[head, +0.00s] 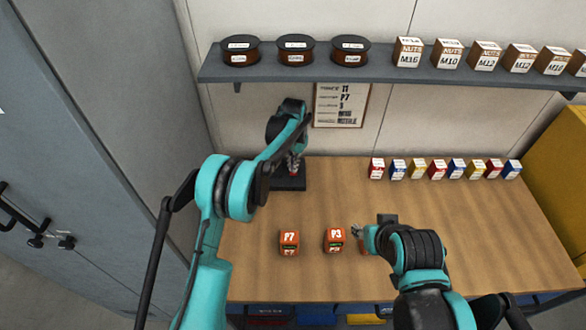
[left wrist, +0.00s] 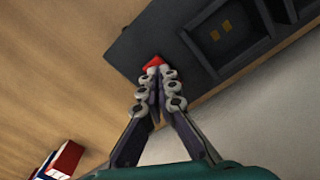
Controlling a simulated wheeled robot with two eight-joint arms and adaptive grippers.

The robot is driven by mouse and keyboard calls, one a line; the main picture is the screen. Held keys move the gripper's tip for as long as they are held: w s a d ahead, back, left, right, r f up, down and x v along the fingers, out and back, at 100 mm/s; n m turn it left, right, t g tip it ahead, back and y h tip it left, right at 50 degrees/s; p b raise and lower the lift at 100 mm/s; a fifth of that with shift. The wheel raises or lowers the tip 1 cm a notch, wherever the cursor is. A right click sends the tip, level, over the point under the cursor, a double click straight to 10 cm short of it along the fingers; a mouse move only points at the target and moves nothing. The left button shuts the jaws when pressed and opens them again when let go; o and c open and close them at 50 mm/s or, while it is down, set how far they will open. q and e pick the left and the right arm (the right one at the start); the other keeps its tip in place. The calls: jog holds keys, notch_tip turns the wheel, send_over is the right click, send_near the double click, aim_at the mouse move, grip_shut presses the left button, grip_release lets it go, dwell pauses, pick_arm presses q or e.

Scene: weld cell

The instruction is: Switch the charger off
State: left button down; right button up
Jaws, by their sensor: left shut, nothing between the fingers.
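The black charger (head: 289,184) sits on the wooden bench near the wall, partly hidden by my left arm. In the left wrist view its dark body (left wrist: 130,45) shows a red switch (left wrist: 153,61) near one end and an open bay with two brass-coloured contacts. My left gripper (left wrist: 153,72) is shut and empty, with its tips right at the red switch; whether they touch it I cannot tell. The left gripper also shows in the head view (head: 293,165), above the charger. My right gripper (head: 357,231) is low over the bench, beside the orange blocks; its opening is unclear.
Orange blocks marked P7 (head: 289,241) and P3 (head: 334,239) stand at the front; another is partly hidden by my right arm. Several small coloured boxes (head: 437,170) line the back right. A shelf (head: 380,67) with spools and nut boxes hangs above. The bench's right middle is clear.

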pick_arm(q)
jog(key=shift+r, duration=0.1)
jog(key=shift+r+p, duration=0.35)
jog(key=shift+r, duration=0.2)
jog(key=shift+r+p, duration=1.35)
jog(key=shift+r, duration=1.5)
